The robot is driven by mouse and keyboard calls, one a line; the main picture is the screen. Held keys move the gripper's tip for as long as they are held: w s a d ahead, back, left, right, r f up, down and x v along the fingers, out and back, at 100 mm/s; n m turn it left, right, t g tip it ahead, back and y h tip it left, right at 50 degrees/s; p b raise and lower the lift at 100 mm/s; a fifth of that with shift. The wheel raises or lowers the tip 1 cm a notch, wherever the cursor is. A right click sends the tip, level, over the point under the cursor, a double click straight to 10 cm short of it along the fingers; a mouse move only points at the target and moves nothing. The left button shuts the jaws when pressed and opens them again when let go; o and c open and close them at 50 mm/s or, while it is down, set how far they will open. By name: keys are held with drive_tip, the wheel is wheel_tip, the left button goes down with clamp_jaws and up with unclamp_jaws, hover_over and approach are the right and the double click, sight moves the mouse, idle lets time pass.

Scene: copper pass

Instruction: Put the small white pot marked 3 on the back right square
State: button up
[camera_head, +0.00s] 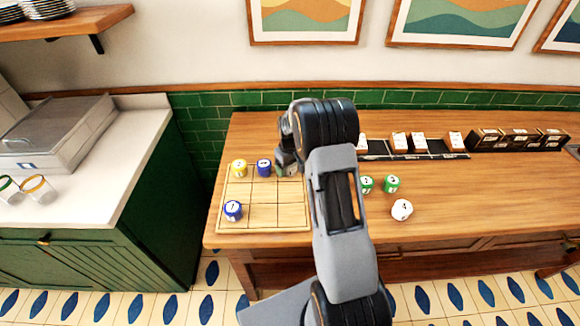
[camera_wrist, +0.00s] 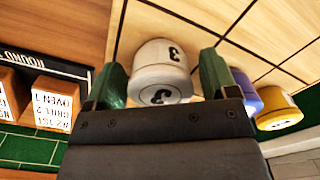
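The small white pot marked 3 (camera_wrist: 162,68) is between the two green fingers of my gripper (camera_wrist: 165,80) in the wrist view. A narrow gap shows on its right side, so the fingers look open around it. The pot appears to stand upright at the back right square of the wooden board (camera_head: 262,229). In the head view my gripper (camera_head: 287,168) is over that corner and my arm hides most of the pot. A yellow pot (camera_head: 239,169) is on the back left square, a blue pot (camera_head: 264,168) on the back middle one.
Another blue pot (camera_head: 233,210) is on the front left square. Two green pots (camera_head: 391,184) and a white pot marked 4 (camera_head: 402,210) stand on the table right of my arm. A dark rack with labelled blocks (camera_head: 418,143) lies behind. Other board squares look clear.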

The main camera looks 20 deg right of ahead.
drive_tip(key=shift+o, duration=0.2)
wheel_tip(320, 180, up, 12)
drive_tip(key=b, duration=0.1)
drive_tip(key=s+a+r+m+t, duration=0.1)
drive_tip(key=s+a+r, duration=0.2)
drive_tip(key=s+r, duration=0.15)
drive_tip(key=s+a+r+t, duration=0.1)
drive_tip(key=s+a+r, duration=0.3)
drive_tip(key=s, duration=0.2)
drive_tip(key=s+a+f+m+t, duration=0.1)
drive_tip(key=s+a, duration=0.3)
drive_tip(key=s, duration=1)
drive_tip(key=shift+t, duration=0.7)
drive_tip(key=shift+a+f, duration=0.1)
drive_tip(key=shift+c, duration=0.4)
